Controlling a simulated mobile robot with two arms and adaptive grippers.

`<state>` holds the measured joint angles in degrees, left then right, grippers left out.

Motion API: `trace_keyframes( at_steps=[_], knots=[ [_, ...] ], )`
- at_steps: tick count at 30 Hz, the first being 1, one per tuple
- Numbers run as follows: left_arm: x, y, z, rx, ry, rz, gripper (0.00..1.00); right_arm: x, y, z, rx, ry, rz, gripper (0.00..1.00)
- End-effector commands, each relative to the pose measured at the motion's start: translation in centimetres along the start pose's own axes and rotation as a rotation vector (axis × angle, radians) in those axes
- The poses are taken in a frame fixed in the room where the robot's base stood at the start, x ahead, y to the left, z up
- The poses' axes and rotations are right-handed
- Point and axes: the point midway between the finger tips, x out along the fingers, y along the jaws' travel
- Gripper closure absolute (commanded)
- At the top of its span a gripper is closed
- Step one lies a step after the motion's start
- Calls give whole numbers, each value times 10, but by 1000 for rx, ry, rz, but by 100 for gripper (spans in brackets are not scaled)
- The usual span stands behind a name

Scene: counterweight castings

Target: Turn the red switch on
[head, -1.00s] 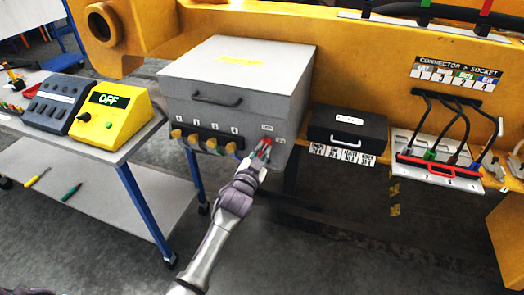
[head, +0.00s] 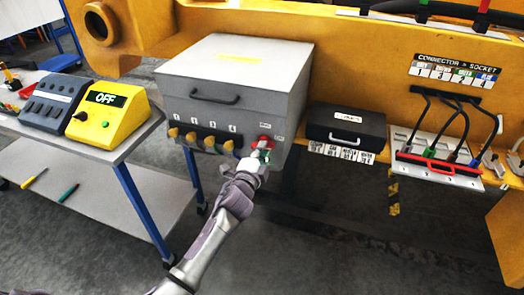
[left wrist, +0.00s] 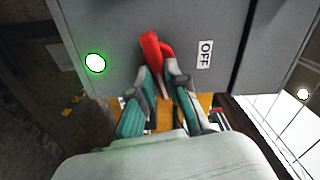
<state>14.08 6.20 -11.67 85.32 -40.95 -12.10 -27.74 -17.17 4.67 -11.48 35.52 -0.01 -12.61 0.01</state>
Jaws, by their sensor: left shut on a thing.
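The red switch (head: 264,141) is on the lower right of the front of a grey box (head: 190,100). In the left wrist view, the red switch (left wrist: 151,50) is a bent lever with its lower part between my fingers. My left gripper (head: 261,154) is shut on it; its teal-and-grey fingers (left wrist: 160,78) lie on both sides of the lever. An OFF label (left wrist: 204,54) is on the panel to the right of the lever. A green lamp (left wrist: 95,62) is lit to its left. My right gripper is not in view.
Several orange-yellow knobs (head: 191,138) sit along the box front, left of the switch. A yellow console (head: 110,121) reading OFF stands on the left table (head: 121,150). A black case (head: 347,127) and a connector board (head: 440,170) are to the right.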

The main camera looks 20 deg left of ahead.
Motion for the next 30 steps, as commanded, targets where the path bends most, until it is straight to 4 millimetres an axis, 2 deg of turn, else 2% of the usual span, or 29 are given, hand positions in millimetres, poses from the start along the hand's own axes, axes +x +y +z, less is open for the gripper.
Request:
trace_keyframes(
  at_steps=[12,30],
  knots=[
    [0,3,0,210,1,2,100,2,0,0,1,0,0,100],
    [0,3,0,248,0,2,100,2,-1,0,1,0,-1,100]
  ],
)
